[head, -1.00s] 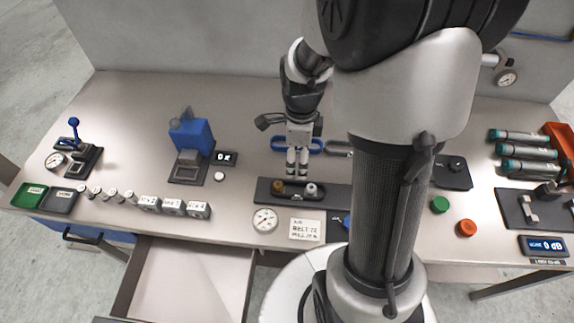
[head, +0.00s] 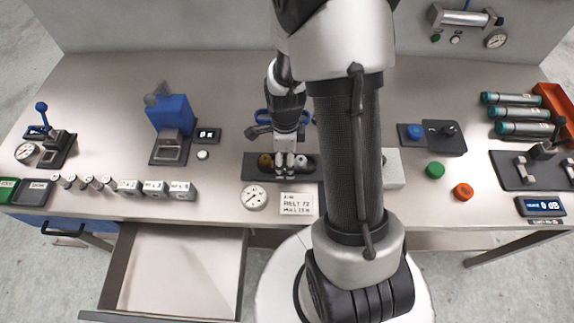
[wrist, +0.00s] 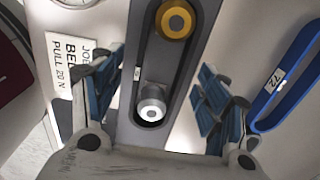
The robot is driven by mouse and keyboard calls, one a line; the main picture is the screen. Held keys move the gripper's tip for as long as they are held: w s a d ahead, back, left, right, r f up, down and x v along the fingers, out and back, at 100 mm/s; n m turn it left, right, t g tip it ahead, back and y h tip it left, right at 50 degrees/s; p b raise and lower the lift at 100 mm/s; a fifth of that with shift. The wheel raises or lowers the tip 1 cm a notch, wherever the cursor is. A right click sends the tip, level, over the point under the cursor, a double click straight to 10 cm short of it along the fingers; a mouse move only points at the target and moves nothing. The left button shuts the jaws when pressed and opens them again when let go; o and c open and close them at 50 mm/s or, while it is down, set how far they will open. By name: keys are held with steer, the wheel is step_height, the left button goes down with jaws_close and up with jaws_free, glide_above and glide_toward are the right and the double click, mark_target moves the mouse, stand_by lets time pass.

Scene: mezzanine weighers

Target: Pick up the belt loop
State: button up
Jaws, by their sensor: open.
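A dark belt loop (wrist: 138,98) with a small white tag runs around a yellow pulley (wrist: 175,20) and a silver pulley (wrist: 151,104) in the wrist view. Both pulleys are on a long dark fixture (head: 250,166), seen in the head view. My gripper (head: 285,172) is over this fixture, pointing down between the pulleys. In the wrist view its open blue-padded fingers (wrist: 158,92) are on either side of the fixture, with nothing gripped. A blue loop tagged 72 (wrist: 287,78) lies on the bench behind the fixture, partly hidden by my arm in the head view (head: 264,116).
A job card (head: 296,204) reading belt 72 and a round dial (head: 253,196) are in front of the fixture. Several small weights (head: 155,188) stand to the left. A drawer (head: 178,275) is open below. Green (head: 435,170) and orange (head: 463,192) buttons are to the right.

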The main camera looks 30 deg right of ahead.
steer(key=shift+f, duration=0.45)
steer(key=shift+r, duration=0.1)
steer(key=shift+c, duration=0.5)
steer(key=c, duration=1)
steer(key=shift+r, duration=0.1)
steer(key=shift+c, duration=0.2)
